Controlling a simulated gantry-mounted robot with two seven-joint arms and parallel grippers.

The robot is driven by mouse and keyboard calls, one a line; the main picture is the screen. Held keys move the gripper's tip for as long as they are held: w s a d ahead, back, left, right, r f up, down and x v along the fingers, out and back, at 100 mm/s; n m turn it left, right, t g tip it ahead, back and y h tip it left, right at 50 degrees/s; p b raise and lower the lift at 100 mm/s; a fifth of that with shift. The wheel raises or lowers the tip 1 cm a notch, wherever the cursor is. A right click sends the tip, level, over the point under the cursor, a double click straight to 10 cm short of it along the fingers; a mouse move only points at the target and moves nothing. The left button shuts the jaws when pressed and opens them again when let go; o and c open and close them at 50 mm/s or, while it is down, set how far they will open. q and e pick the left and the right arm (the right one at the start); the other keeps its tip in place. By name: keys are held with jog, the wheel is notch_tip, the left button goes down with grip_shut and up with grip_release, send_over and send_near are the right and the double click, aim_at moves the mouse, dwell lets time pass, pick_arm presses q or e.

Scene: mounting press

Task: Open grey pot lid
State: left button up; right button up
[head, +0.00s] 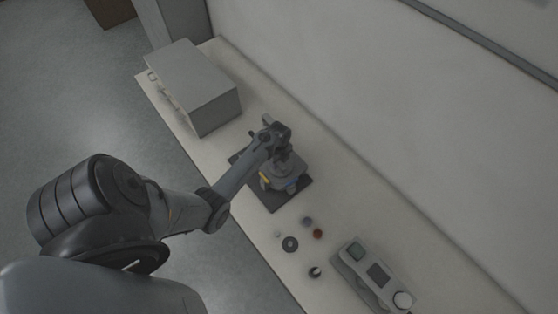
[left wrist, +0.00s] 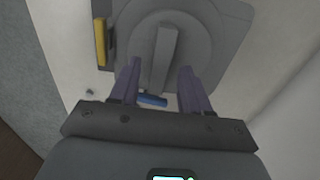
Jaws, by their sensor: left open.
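The grey pot (head: 291,168) of the mounting press stands on a dark base plate on the bench in the head view. Its round grey lid (left wrist: 196,42), with a raised straight bar handle (left wrist: 164,52), fills the top of the left wrist view. The lid appears to sit on the pot. My left gripper (left wrist: 158,78) is open, its two fingers on either side of the near end of the handle, with gaps on both sides. In the head view my left gripper (head: 279,137) is over the pot and its wrist hides part of it. My right gripper is not in view.
A yellow part (left wrist: 100,42) and a blue part (left wrist: 152,100) are beside the pot. A grey box (head: 195,85) stands farther along the bench. Several small round pieces (head: 290,243) and a control unit (head: 375,274) lie toward the bottom right. A wall runs behind.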

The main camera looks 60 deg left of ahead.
pick_arm(q)
grip_shut()
dwell(0.4)
